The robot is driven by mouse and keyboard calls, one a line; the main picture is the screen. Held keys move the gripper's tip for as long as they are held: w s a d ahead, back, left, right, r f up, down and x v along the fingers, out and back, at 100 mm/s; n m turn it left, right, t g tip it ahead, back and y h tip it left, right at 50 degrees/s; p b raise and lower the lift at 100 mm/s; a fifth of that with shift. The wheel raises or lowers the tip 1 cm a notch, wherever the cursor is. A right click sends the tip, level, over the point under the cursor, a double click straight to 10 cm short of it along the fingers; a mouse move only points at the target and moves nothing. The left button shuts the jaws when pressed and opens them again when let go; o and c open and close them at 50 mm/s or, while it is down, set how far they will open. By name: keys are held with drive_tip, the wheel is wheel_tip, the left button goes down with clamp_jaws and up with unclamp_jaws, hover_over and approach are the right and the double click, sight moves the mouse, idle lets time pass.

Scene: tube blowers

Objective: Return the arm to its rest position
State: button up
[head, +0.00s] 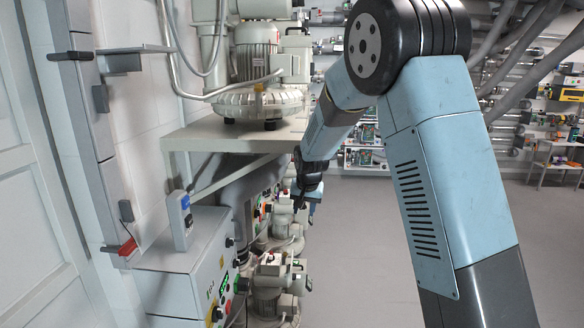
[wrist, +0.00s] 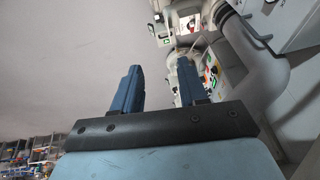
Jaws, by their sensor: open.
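My arm (head: 430,150) is blue-grey with black joints and fills the right middle of the head view. It is bent at a high elbow and reaches forward and down to the left. My gripper (head: 304,200) hangs at its far end, small and dark, in front of the row of blowers. In the wrist view my gripper (wrist: 160,88) shows two blue fingers set apart, with nothing between them. Whether it touches anything in the head view is too small to tell.
A blower (head: 260,75) stands on a wall shelf (head: 200,135) left of my arm. Below are a control box (head: 190,270) and a lower blower (head: 275,285). A thick grey pipe (wrist: 262,85) runs right of my fingers. Open floor (head: 375,230) lies beyond.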

drive_tip(key=s+d+r, duration=0.7)
drive_tip(key=s+r, duration=0.2)
drive_tip(key=s+d+r, duration=0.6)
drive_tip(key=s+r, duration=0.2)
drive_tip(key=s, duration=0.2)
drive_tip(key=s+d+r, duration=0.1)
drive_tip(key=s+d, duration=0.2)
drive_tip(key=s, duration=0.7)
drive_tip(key=s+d+r+n+t, duration=0.1)
drive_tip(key=s+d, duration=0.2)
drive_tip(key=s, duration=0.8)
drive_tip(key=shift+d+h, duration=0.25)
drive_tip(key=shift+h, duration=0.15)
drive_tip(key=shift+s, duration=0.1)
